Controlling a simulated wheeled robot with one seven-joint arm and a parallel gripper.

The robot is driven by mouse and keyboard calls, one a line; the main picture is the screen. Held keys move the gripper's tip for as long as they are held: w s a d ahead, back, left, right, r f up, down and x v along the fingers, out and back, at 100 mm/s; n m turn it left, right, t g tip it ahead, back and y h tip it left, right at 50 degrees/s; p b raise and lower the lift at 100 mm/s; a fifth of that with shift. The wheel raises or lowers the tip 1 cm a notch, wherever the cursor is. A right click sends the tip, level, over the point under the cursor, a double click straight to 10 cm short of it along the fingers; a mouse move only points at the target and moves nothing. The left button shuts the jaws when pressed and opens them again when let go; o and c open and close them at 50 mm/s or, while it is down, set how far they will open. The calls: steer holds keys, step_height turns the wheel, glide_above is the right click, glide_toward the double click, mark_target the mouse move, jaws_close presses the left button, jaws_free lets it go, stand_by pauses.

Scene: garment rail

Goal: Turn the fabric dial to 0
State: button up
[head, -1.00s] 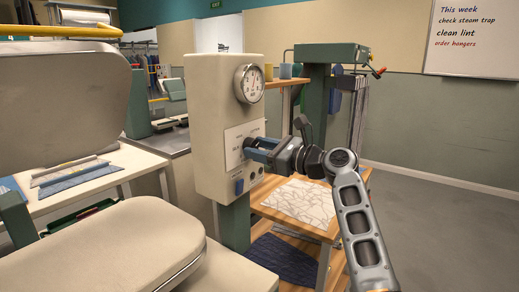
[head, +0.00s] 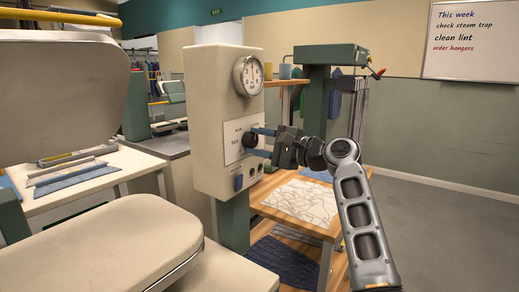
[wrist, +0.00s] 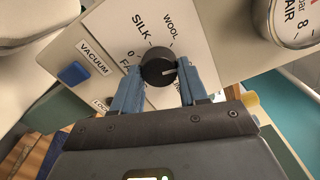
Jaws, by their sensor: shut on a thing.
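The fabric dial is a round black knob (head: 250,141) on the front of the cream control box (head: 208,75). In the wrist view the dial (wrist: 157,62) sits between the two blue fingers of my gripper (wrist: 160,76), which is shut on it. A white pointer line on the dial points right, toward the right finger. The panel marks 0 (wrist: 131,55), SILK (wrist: 141,27) and WOOL (wrist: 172,26) show around it; the 0 is left of the dial. The fingers hide part of the scale. In the head view my gripper (head: 262,142) reaches the dial from the right.
A round pressure gauge (head: 248,76) is above the dial. A blue VACUUM switch (wrist: 73,73) is on the same panel. Below is a wooden table (head: 262,210) with a patterned cloth (head: 300,201). A padded press (head: 125,245) stands at left. Floor at right is clear.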

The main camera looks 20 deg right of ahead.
steer(key=n+b, duration=0.2)
steer(key=n, duration=0.1)
steer(key=n+b, duration=0.1)
steer(key=shift+f+n, duration=0.25)
steer(key=shift+n, duration=0.05)
steer(key=n+b, duration=0.2)
steer(key=n, duration=0.1)
steer(key=shift+n+b, duration=0.35)
steer(key=shift+n, duration=0.05)
steer(key=n+b, duration=0.3)
steer(key=n, duration=0.1)
steer(key=n+b, duration=0.3)
steer(key=n, duration=0.1)
steer(key=n+b, duration=0.4)
steer(key=n, duration=0.2)
steer(key=shift+a+b, duration=0.1)
steer(key=shift+b, duration=0.25)
steer(key=n+b, duration=0.2)
steer(key=n, duration=0.3)
steer(key=shift+r+b, duration=0.1)
steer(key=shift+b, duration=0.3)
steer(key=shift+r+n+b, duration=0.1)
steer(key=shift+n+b, duration=0.25)
steer(key=shift+n, duration=0.45)
